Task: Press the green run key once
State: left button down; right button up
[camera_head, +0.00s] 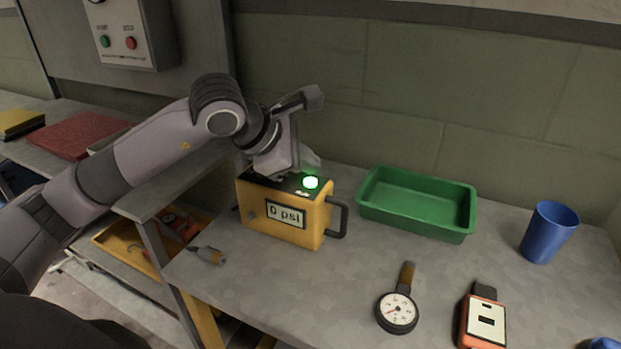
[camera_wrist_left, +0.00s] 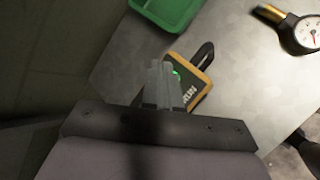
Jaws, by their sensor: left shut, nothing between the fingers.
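In the left wrist view the box (camera_wrist_left: 196,82) shows the word RUN, and the key (camera_wrist_left: 176,73) is partly hidden by my fingers. My left gripper (camera_head: 297,171) is shut and empty, over the top of the box close beside the key. Its fingers (camera_wrist_left: 161,72) also show in the left wrist view. I cannot tell whether they touch the box. My right gripper is not in view.
A green tray (camera_head: 416,205) lies right of the box, with a blue cup (camera_head: 549,232) beyond. A dial gauge (camera_head: 397,311) and an orange meter (camera_head: 483,318) lie in front. A wall panel (camera_head: 128,32) with green and red buttons hangs at upper left.

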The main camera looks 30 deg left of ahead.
aim_at(307, 183)
pick_arm(q)
jog(key=shift+r+p, duration=1.65)
jog(key=shift+r, duration=0.9)
